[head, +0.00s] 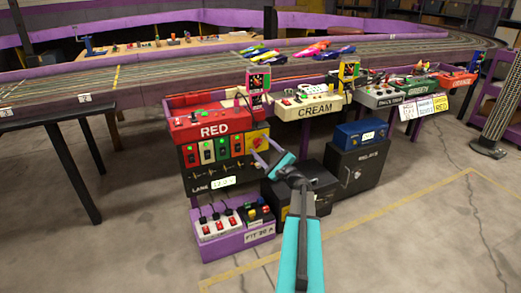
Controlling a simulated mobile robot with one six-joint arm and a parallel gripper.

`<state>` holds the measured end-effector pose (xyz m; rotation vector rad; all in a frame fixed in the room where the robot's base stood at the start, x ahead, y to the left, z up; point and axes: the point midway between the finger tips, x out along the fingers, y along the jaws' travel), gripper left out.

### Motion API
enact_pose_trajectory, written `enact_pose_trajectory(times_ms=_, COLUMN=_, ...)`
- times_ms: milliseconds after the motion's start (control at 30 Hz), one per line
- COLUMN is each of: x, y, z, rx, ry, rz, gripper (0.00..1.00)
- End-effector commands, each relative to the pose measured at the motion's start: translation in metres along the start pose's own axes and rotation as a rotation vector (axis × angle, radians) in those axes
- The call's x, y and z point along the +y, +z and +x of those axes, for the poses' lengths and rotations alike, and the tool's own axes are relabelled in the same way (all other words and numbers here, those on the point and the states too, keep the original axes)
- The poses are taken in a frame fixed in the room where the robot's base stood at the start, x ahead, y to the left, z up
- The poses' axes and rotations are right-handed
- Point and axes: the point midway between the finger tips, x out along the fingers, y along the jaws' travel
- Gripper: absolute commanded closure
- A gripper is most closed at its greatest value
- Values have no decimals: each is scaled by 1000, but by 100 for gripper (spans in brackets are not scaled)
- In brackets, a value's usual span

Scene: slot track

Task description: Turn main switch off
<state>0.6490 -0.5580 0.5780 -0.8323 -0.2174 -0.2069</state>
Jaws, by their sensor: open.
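A yellow panel (257,136) with a small red part on it sits at the right end of the row of coloured switch panels, under the red box marked RED (215,128). It looks like the main switch, but its label and position are too small to read. My gripper (264,150) is open and empty, with its fingers just in front of the yellow panel's lower right side. The fingers partly cover that area, and I cannot tell whether they touch it.
Below is a purple tray (262,232) with several switches, marked PIT BO A. The slot track (180,78) runs above and behind. The floor in front is clear.

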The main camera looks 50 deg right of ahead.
Motion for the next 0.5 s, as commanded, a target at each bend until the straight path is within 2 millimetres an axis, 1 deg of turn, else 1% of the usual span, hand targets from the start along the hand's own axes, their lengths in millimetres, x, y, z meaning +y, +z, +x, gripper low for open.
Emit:
enact_pose_trajectory(times_ms=300, x=0, y=0, z=2, rx=0, ry=0, rz=0, gripper=42)
enact_pose_trajectory(times_ms=367, x=0, y=0, z=2, rx=0, ry=0, rz=0, gripper=51)
enact_pose_trajectory(times_ms=500, x=0, y=0, z=2, rx=0, ry=0, rz=0, gripper=74)
